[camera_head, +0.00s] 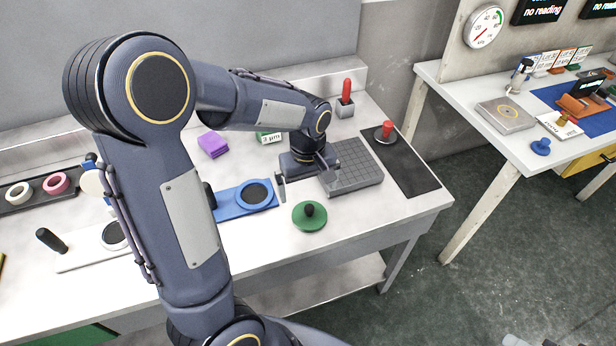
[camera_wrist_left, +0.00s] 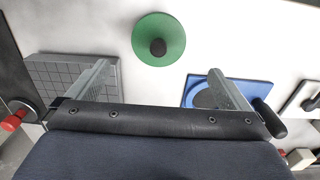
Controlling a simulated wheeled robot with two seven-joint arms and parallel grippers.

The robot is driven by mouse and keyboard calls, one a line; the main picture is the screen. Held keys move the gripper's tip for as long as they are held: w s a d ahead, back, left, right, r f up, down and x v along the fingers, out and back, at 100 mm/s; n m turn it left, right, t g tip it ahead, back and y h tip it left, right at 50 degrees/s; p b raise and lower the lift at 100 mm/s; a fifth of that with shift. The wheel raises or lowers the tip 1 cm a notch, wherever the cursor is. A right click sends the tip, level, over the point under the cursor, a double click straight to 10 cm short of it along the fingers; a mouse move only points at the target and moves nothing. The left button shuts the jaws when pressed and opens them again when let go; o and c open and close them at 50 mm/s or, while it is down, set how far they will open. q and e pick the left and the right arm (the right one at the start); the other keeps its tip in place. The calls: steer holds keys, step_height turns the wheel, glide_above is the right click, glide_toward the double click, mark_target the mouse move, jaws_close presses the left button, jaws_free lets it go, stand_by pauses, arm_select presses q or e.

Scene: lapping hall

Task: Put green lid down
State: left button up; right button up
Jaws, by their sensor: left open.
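The green lid (camera_head: 309,216) is a round disc with a black knob. It lies on the white table in front of my left gripper, and it also shows in the left wrist view (camera_wrist_left: 158,40). My left gripper (camera_head: 308,187) is open and empty, with its fingers apart. In the left wrist view the fingertips (camera_wrist_left: 160,78) point toward the lid's side of the table, and the lid lies beyond them, apart from both. My right gripper is in neither view.
A grey grooved block (camera_head: 356,172) stands right of my left gripper. A blue plate with a ring (camera_head: 228,207) lies to the left. A red-handled disc (camera_head: 384,133) sits on a dark mat (camera_head: 415,178). Bare table surrounds the lid.

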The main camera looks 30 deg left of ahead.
arm_select(q)
steer(key=s+d+r+m+t+h, duration=0.1)
steer(key=s+r+m, duration=0.3)
steer(key=s, duration=0.4)
steer(key=s+d+r+m+t+h, duration=0.2)
steer(key=s+d+r+m+t, duration=0.1)
steer(key=s, duration=0.6)
step_height(320, 180, up, 2)
steer(key=shift+s+d+r+m+t+h, duration=0.15)
steer(key=shift+s+m+t+h, duration=0.15)
steer(key=shift+m+t, duration=0.35)
